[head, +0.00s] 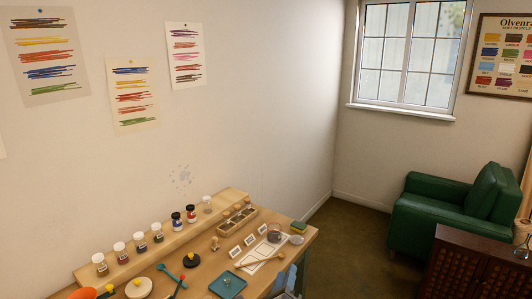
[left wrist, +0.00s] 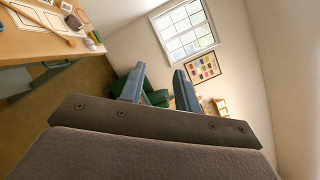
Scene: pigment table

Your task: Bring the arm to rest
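My left gripper (left wrist: 157,82) shows in the left wrist view with its two blue-grey fingers apart and nothing between them. Behind the fingers are the green armchair and the far wall. In the head view the left gripper (head: 287,281) shows only in part, at the bottom edge by the front right of the wooden table (head: 207,247). My right gripper is in neither view.
Pigment jars (head: 139,241) stand in a row along the table's back. A teal tray (head: 228,285), a wooden compartment box (head: 237,217) and a pestle-like stick (head: 262,262) lie forward. A green armchair (head: 430,210) and dark cabinet (head: 470,262) stand right. Open floor (head: 352,225) lies between.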

